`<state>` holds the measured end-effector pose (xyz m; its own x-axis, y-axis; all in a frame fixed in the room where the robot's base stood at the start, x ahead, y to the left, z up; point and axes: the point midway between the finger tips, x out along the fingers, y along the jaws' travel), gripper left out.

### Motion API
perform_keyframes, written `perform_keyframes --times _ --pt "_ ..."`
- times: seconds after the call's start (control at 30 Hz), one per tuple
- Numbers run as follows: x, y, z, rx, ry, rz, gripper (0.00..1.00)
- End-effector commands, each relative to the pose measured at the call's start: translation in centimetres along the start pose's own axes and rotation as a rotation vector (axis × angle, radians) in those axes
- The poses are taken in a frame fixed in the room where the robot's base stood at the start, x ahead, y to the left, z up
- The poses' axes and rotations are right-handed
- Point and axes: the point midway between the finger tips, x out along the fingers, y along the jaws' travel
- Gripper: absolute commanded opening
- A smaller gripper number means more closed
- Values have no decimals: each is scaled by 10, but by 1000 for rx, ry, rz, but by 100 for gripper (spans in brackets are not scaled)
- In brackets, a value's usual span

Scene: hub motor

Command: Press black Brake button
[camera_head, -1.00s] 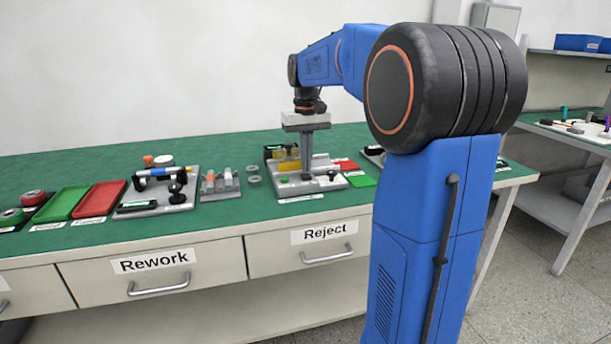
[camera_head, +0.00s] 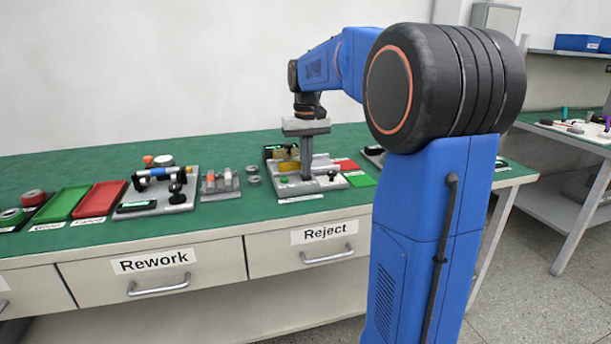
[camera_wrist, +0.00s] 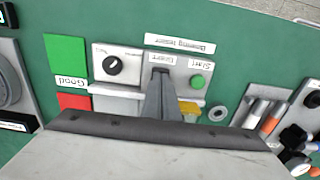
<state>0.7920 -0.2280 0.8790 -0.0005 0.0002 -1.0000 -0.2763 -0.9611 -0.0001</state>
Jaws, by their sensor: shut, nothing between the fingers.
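The grey tester panel (camera_head: 325,184) stands on the green bench, and its face shows in the wrist view (camera_wrist: 195,60). In the wrist view it carries a green button (camera_wrist: 197,82) under a Start label on the right. A black knob (camera_wrist: 112,65) with a white mark is on the left. Between them is a small white label (camera_wrist: 163,59), too blurred to read surely. My gripper (camera_head: 307,179) is shut and empty, pointing down over the panel. Its tips (camera_wrist: 160,74) lie just below the middle label and hide what is there. No black Brake button shows; contact cannot be told.
A yellow part (camera_wrist: 188,109) lies beside my fingers. Green (camera_wrist: 65,60) and red (camera_wrist: 75,101) plates are next to the panel. A fixture with tubes (camera_head: 220,184) and small rings (camera_head: 254,174) stand to the left in the head view.

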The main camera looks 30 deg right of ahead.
Motion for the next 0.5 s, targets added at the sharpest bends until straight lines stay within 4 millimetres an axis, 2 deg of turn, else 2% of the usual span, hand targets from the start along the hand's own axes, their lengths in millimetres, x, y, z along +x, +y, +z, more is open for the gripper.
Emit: perform_keyframes --times 0.3,0.5 --pt "3 0 0 0 0 0 0" --pt "-10 0 -1 0 2 0 0"
